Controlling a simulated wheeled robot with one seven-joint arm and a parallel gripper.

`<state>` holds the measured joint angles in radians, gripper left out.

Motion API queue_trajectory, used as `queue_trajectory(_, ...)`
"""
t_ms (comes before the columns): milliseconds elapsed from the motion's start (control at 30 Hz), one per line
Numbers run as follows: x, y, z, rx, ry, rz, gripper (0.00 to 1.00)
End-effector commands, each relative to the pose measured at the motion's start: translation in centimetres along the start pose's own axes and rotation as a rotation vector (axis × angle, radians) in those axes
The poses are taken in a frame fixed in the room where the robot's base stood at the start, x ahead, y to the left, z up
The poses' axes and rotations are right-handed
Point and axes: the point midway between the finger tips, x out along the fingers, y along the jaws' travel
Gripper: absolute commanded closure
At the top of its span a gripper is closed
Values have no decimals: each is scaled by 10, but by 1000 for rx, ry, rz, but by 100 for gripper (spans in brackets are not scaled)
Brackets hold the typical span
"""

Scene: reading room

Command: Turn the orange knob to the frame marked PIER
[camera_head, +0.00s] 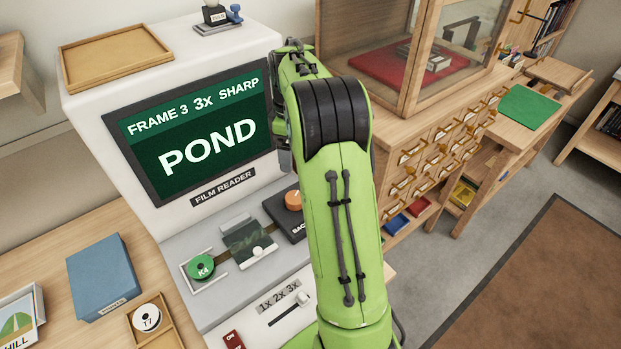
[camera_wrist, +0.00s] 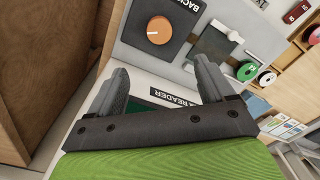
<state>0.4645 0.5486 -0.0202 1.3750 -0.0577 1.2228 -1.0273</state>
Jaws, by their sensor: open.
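The film reader's screen (camera_head: 195,130) reads "FRAME 3 3x SHARP" and "POND". The orange knob (camera_head: 293,200) sits on a dark block on the reader's grey deck, partly hidden behind my arm. In the wrist view the orange knob (camera_wrist: 159,30) shows whole, with a small pale mark on its face. The dark block carries the partial word "BAC". My gripper (camera_wrist: 160,76) is open and empty, its two grey fingers apart. The knob lies beyond the fingertips, not between them. In the head view my gripper is mostly hidden behind my arm.
A green reel (camera_head: 201,267) marked K4 and a film gate (camera_head: 248,243) lie left of the knob. A zoom slider (camera_head: 303,298) stands near 3x. A blue box (camera_head: 100,275) and a white reel (camera_head: 147,318) are on the desk. A glass-sided case (camera_head: 410,60) stands right.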

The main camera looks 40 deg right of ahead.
Motion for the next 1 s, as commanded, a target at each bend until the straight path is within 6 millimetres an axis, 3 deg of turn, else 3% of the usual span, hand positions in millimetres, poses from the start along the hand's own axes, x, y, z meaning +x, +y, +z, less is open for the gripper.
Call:
queue_trajectory(233,30,7,2,-21,-8,-16,18)
queue_trajectory(700,144,5,2,-20,-7,-14,18)
queue_trajectory(833,161,5,2,-20,-7,-13,18)
queue_trajectory(1000,166,6,2,-20,-5,-11,18)
